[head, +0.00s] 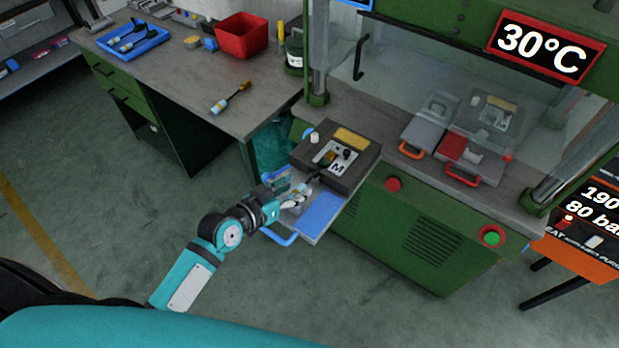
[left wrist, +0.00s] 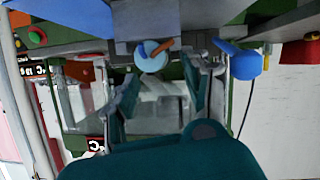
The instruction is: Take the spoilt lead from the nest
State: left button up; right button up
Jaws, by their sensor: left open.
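The nest is a dark mould block (head: 361,146) with a pale plate marked M, on the pulled-out slide of the green press. A dark lead (head: 327,158) lies across the block and points toward my left gripper; I cannot make out whether it is spoilt. My left gripper (head: 292,201) is open at the near left edge of the block, over the slide's blue-topped plate (head: 321,211). In the left wrist view, my left gripper's two fingers (left wrist: 163,78) stand apart, with a pale blue round part (left wrist: 151,58) crossed by an orange piece just beyond them. My right gripper is not in view.
The grey bench (head: 190,75) holds a blue tray (head: 157,41) of leads, a red bin (head: 242,36) and one loose lead (head: 230,98). Two mould pieces with orange and red handles (head: 462,178) stand right of the nest.

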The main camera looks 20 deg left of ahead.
aim_at(302, 184)
pick_arm(q)
jog(key=x, duration=0.5)
jog(key=shift+w+d+f, duration=0.15)
jog(key=shift+w, duration=0.15)
grip_shut()
